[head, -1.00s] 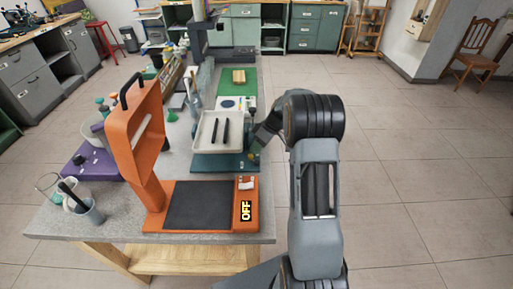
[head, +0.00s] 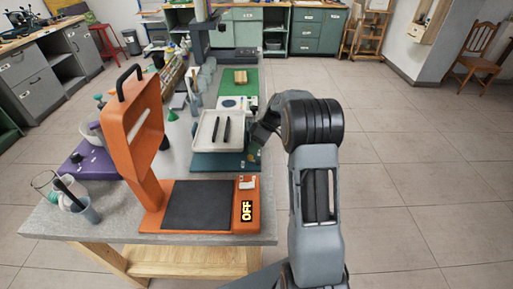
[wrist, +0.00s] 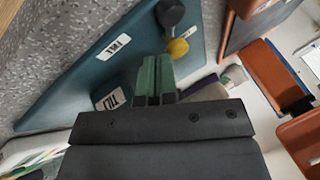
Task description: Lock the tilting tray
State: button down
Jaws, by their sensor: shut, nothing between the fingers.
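The tilting tray (head: 205,143) is a white shallow tray with two dark rods in it, above a teal base (head: 205,163) on the bench. In the head view my gripper is mostly hidden at the tray's right side.
An orange stand (head: 138,130) with a dark plate (head: 197,205) and an OFF label is in front of the tray. A cup (head: 84,210) stands at the front left, a purple block (head: 88,160) behind it. The floor right of the bench is clear.

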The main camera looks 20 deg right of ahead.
jog(key=shift+d, duration=0.1)
jog(key=shift+s+d, duration=0.25)
jog(key=shift+d, duration=0.35)
jog(key=v, duration=1.3)
jog(key=shift+d+r, duration=0.15)
jog(key=shift+r, duration=0.2)
jog(key=s+a+r+m+h, duration=0.3)
jog(key=s+a+m+h, duration=0.15)
jog(key=s+a, duration=0.45)
jog(key=s+a+f+m+t+h, duration=0.1)
jog(key=s+a+f+m+t, duration=0.1)
jog(key=s, duration=0.5)
jog(key=s+a+f+m+t+h, duration=0.1)
jog(key=s+a+f+m, duration=0.2)
jog(key=s+a, duration=0.2)
jog(key=shift+s+f+t, duration=0.4)
jog(key=shift+s, duration=0.5)
